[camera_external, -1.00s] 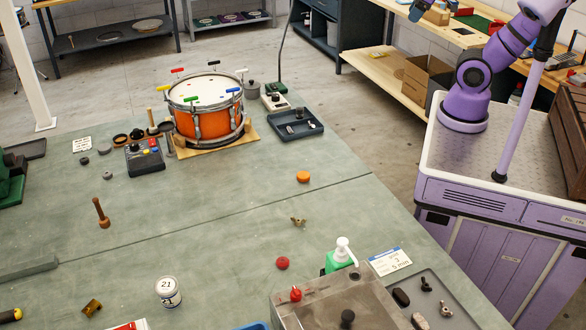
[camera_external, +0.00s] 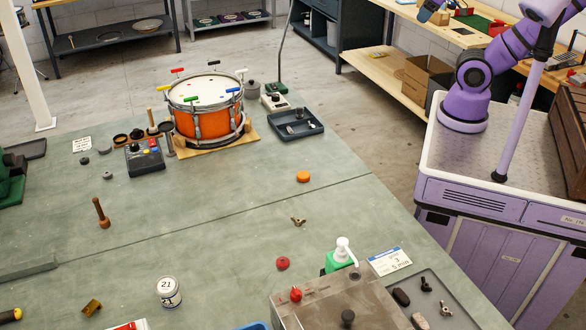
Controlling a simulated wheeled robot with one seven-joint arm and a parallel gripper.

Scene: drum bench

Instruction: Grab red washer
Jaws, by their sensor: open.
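A small red round disc (camera_external: 283,263), which fits the red washer, lies flat on the green-grey bench top (camera_external: 230,240), left of the green bottle. No hole shows in it at this size.
An orange disc (camera_external: 303,177) and a brass wing nut (camera_external: 298,221) lie behind the red disc. A white-topped green pump bottle (camera_external: 340,256) and a metal box (camera_external: 335,302) with a red knob stand close on its right. An orange drum (camera_external: 208,122) stands farther back. Bench left of the disc is clear.

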